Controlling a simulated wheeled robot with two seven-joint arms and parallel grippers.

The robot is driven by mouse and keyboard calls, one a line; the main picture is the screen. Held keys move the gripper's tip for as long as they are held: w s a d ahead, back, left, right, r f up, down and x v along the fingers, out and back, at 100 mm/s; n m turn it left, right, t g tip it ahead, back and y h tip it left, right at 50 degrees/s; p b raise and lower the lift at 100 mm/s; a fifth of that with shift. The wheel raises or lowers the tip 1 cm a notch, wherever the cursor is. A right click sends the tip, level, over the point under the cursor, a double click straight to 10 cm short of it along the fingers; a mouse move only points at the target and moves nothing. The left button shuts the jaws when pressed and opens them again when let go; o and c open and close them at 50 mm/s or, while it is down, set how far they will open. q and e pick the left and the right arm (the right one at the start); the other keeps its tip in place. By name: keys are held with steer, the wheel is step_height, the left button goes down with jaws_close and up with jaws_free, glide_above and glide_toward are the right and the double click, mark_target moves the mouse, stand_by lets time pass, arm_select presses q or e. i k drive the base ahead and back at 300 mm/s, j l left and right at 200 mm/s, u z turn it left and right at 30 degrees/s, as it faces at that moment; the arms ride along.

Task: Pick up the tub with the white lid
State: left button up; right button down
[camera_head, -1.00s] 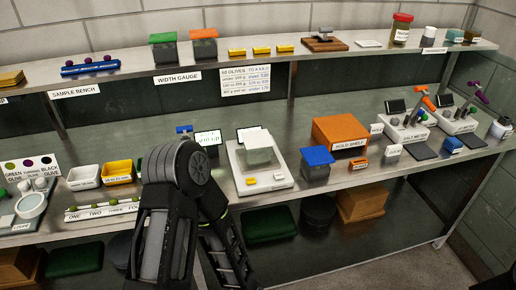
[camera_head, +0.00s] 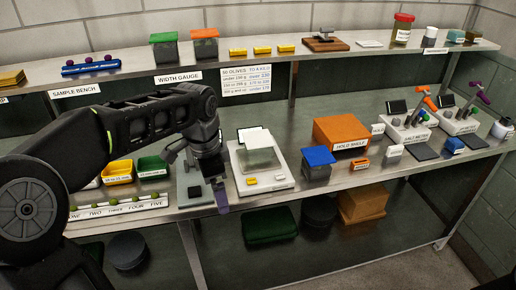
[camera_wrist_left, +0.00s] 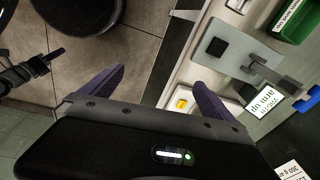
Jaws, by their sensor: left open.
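The tub with the white lid (camera_head: 258,157) stands upright on a white scale (camera_head: 284,179) near the middle of the bench in the head view. Its sides look translucent and greenish under the flat white lid. My left gripper (camera_head: 221,197) is left of the scale at the bench's front edge, pointing down, apart from the tub. In the left wrist view its purple fingers (camera_wrist_left: 158,82) are spread with nothing between them. The tub cannot be made out in that view. A dark gripper with a purple finger, likely my right one (camera_wrist_left: 38,66), shows at that view's left edge; its opening is unclear.
A blue-lidded tub (camera_head: 317,164) stands just right of the scale, with an orange box (camera_head: 341,132) behind it. A grey stand with a black pad (camera_wrist_left: 215,47) is close to my left gripper. The upper shelf (camera_head: 345,49) overhangs the back.

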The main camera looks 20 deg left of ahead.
mark_target(258, 145)
steer(key=i, duration=1)
